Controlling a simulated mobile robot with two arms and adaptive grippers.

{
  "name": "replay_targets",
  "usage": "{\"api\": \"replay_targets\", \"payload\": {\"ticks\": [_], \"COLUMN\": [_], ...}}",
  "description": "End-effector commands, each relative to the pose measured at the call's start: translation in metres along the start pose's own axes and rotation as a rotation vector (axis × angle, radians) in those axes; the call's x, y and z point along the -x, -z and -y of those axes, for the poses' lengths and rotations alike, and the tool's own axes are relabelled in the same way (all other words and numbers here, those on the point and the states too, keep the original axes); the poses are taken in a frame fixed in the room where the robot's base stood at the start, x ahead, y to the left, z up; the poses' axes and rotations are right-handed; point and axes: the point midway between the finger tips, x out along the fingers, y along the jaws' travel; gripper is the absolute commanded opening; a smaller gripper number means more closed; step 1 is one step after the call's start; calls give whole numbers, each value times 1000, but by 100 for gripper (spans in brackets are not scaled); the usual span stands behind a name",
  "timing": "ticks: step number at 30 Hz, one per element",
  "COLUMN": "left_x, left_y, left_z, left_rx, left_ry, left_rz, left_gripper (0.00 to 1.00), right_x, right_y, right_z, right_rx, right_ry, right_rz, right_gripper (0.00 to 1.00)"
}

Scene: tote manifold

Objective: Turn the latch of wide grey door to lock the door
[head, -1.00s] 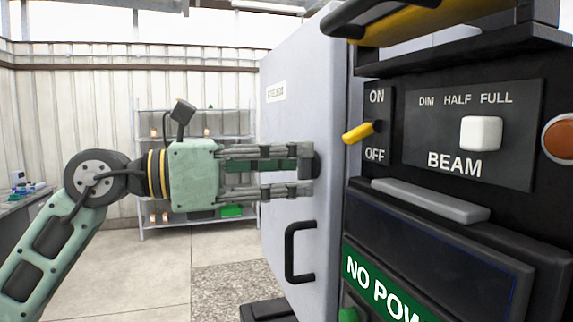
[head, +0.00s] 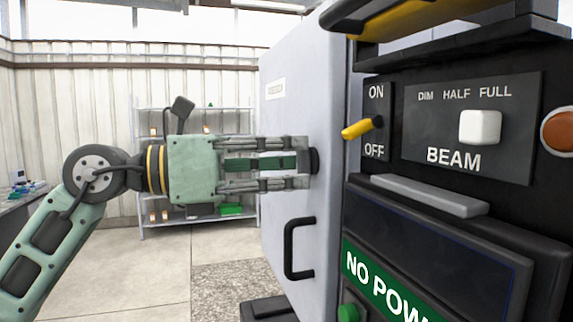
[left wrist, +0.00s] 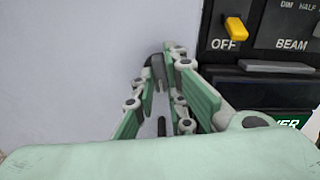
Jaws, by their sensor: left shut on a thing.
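The wide grey door (head: 289,210) stands upright left of the black control panel and also shows in the left wrist view (left wrist: 80,75). Its dark latch (head: 315,161) is near the door's right edge, mostly hidden by my fingers; a dark part of it shows in the left wrist view (left wrist: 157,68). My left gripper (head: 308,162) reaches in from the left and is shut on the latch, its fingers above and below it. In the left wrist view the fingers (left wrist: 160,90) converge on the latch. My right gripper is not in view.
A black door handle (head: 290,250) sits below the latch. The black panel (head: 450,215) at right carries a yellow on/off lever (head: 357,130), a white beam knob (head: 480,127) and an orange button (head: 558,132). Shelves (head: 165,222) stand behind; the floor at left is clear.

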Motion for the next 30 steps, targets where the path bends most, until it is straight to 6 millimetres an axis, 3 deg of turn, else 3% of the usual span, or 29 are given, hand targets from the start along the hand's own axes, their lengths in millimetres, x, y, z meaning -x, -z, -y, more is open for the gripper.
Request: {"api": "replay_targets", "payload": {"ticks": [30], "left_x": [1], "left_y": [-1], "left_z": [0], "left_rx": [944], "left_ry": [-1], "left_rz": [3], "left_gripper": [0], "right_x": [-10], "right_y": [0], "right_z": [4], "right_rx": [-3], "right_ry": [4], "right_rz": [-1], "right_gripper": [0]}}
